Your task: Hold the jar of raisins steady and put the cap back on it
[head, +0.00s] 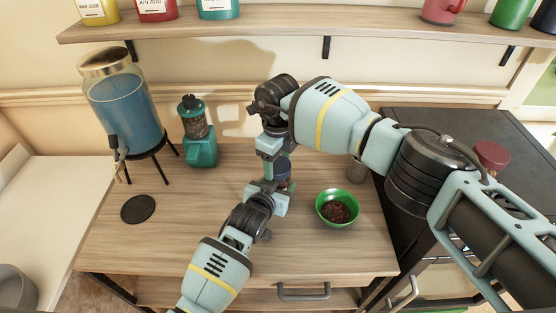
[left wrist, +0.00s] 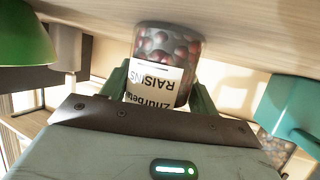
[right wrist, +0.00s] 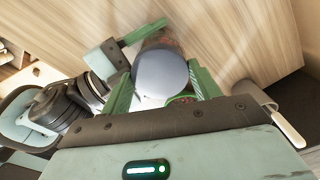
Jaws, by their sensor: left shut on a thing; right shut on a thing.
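The jar of raisins (head: 284,181) stands on the wooden counter, mostly hidden behind my grippers in the head view. In the left wrist view the jar (left wrist: 166,66) appears upside down, with a white RAISINS label and dark red raisins behind clear walls. My left gripper (head: 272,190) is shut on the jar, a green finger on each side. The grey-blue round cap (right wrist: 160,76) sits between the green fingers of my right gripper (right wrist: 162,85), which is shut on it. The right gripper is directly above the jar. Whether cap and rim touch is hidden.
A green bowl (head: 337,208) of dark pieces stands right of the jar, with a grey cup (head: 357,170) behind it. A teal grinder (head: 200,148), a blue drink dispenser (head: 125,110) and a black disc (head: 138,209) are to the left. A shelf (head: 290,22) runs above.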

